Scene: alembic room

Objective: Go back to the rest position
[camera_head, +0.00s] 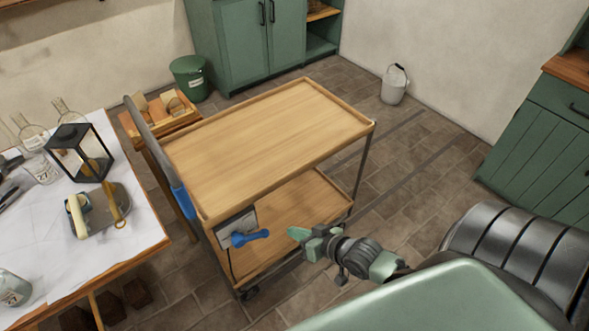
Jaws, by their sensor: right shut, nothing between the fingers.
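My right gripper (301,238) shows at the lower middle of the head view, green and dark grey. It is shut and empty, in front of the wooden cart's lower shelf in the picture. The two-tier wooden cart (270,130) stands just beyond it, with a bare top. A blue-handled item (250,237) shows beside the gripper at the cart's lower level; I cannot tell exactly what it rests on. My left gripper is not in view.
A table (60,255) at left holds a lantern (80,152), glass bottles (32,133) and tools. A green bin (190,78), a cabinet (245,45), a white bucket (395,86) and a green counter (540,145) line the walls. Tiled floor right of the cart is clear.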

